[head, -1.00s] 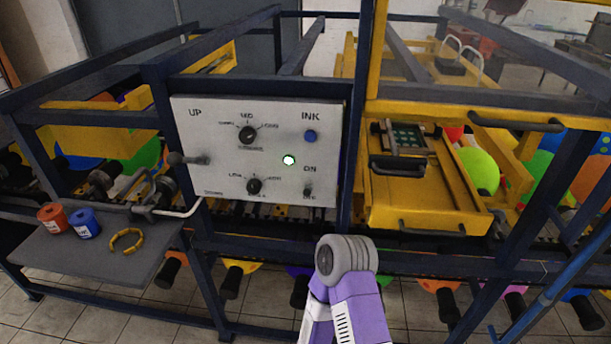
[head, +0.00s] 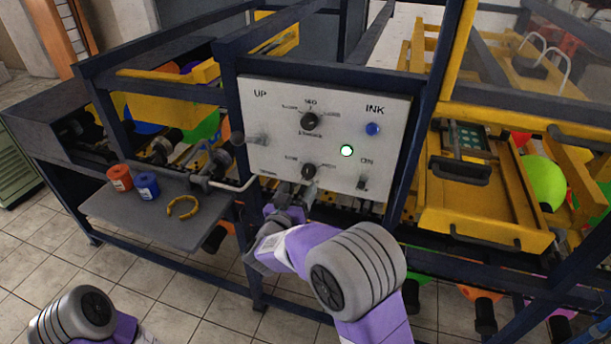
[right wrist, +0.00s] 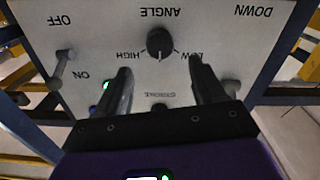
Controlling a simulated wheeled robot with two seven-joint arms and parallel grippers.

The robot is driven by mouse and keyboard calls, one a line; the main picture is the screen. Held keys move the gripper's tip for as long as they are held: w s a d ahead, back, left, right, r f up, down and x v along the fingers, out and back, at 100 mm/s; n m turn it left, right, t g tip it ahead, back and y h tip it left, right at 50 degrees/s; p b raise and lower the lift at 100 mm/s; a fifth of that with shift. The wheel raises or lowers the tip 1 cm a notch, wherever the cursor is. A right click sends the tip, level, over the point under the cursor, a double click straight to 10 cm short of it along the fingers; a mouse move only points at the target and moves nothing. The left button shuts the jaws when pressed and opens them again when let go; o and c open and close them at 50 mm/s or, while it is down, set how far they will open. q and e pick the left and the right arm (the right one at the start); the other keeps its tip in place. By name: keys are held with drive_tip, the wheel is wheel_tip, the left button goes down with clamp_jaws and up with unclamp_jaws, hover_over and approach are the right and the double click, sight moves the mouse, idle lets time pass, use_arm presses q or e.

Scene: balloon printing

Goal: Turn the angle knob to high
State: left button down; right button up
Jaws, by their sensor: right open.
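The angle knob (head: 309,171) is the dark lower knob on the white control panel (head: 275,133). In the right wrist view, which shows the panel upside down, the angle knob (right wrist: 159,43) sits under the word ANGLE. Its pale mark points between HIGH on the left and LOW on the right. My right gripper (head: 293,198) is in front of the panel's lower edge. Its fingers (right wrist: 161,66) are open, one on each side of the knob's line, apart from it and holding nothing. My left gripper is out of view.
The stroke knob (head: 309,121), blue ink button (head: 372,128), lit green light (head: 346,151) and on/off switch (head: 362,182) share the panel. A lever (head: 257,139) sticks out at its left. A grey shelf (head: 135,216) holds red and blue containers and a yellow ring.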

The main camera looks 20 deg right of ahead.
sight(307, 174)
drive_tip(key=x, duration=0.6)
drive_tip(key=shift+w+d+f, duration=0.15)
drive_tip(key=shift+w+d, duration=0.05)
drive_tip(key=shift+w, duration=0.05)
drive_tip(key=c, duration=1.1)
drive_tip(key=shift+o, duration=0.2)
